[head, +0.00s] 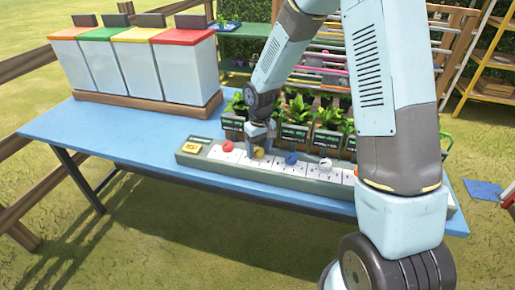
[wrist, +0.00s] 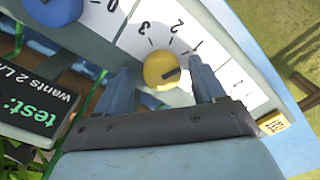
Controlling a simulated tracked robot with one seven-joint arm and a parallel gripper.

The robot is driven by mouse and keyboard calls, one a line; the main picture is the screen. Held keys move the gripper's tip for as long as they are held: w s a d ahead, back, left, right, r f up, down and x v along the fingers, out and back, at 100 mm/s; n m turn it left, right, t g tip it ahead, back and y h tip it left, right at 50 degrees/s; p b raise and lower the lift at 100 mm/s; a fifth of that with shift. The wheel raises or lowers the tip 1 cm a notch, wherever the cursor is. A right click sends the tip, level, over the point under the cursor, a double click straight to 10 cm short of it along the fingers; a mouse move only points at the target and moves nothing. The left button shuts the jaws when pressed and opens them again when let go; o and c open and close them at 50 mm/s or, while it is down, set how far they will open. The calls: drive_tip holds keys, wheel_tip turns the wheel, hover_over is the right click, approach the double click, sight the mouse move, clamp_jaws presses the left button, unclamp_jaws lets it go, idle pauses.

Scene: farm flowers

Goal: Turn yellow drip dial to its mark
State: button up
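The yellow dial (wrist: 160,71) sits on a white panel with printed numbers including 1, 2 and 3. Its dark pointer line is directed to the right in the wrist view, towards the side of the 1. My gripper (wrist: 161,67) is open, with one finger on each side of the dial; the right finger is very near its edge, and I cannot tell whether it touches. In the head view my gripper (head: 261,140) is down over the yellow dial (head: 258,153), partly covering it. A black sign (wrist: 45,100) reads "test: wants 2 L", cut off.
The grey control strip (head: 192,160) on the blue table (head: 130,130) also carries a red dial (head: 227,146), blue dial (head: 291,158) and white dial (head: 325,165). Potted plants (head: 297,110) stand close behind it. Lidded bins (head: 135,68) stand at the back left. The table's front left is clear.

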sight(260, 149)
wheel_tip(260, 149, up, 14)
drive_tip(key=shift+d+f, duration=0.15)
idle(0.7)
drive_tip(key=s+d+r+m+t, duration=0.3)
drive_tip(key=s+d+r, duration=0.75)
drive_tip(key=r, duration=0.35)
drive_tip(key=s+d+r+m+t, duration=0.1)
drive_tip(key=s+d+r, duration=0.1)
drive_tip(key=s, duration=0.5)
drive_tip(key=s+d+r+m+t, duration=0.1)
drive_tip(key=s+d+r, duration=0.1)
drive_tip(key=s+d, duration=0.3)
drive_tip(key=s, duration=0.3)
drive_tip(key=shift+s+r+m+t, duration=0.2)
drive_tip(key=shift+m+t, duration=0.1)
drive_tip(key=shift+m, duration=0.1)
drive_tip(key=shift+w, duration=0.1)
idle(2.3)
